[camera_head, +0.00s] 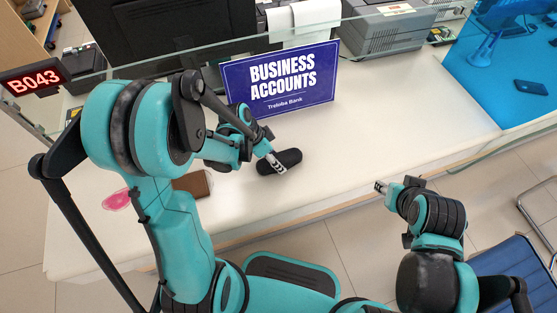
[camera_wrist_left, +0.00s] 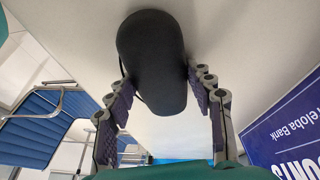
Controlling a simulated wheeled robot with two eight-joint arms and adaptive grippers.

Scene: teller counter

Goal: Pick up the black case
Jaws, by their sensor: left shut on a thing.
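The black case (camera_head: 289,157) is a rounded, elongated dark case on the white counter, in front of the blue sign. My left gripper (camera_head: 276,163) is at the case, with its fingers over the case's near side. In the left wrist view the case (camera_wrist_left: 152,60) lies between the two fingers of my left gripper (camera_wrist_left: 163,100), which is shut on it. The case appears at counter level; I cannot tell whether it is clear of the surface. My right gripper (camera_head: 381,187) is off the counter's front edge, away from the case; its fingers are too small to judge.
The blue "Business Accounts" sign (camera_head: 281,82) stands just behind the case. A brown wallet-like item (camera_head: 192,184) and a pink item (camera_head: 117,200) lie to the left. A grey printer (camera_head: 388,27) is at the back. The counter (camera_head: 400,120) is clear to the right.

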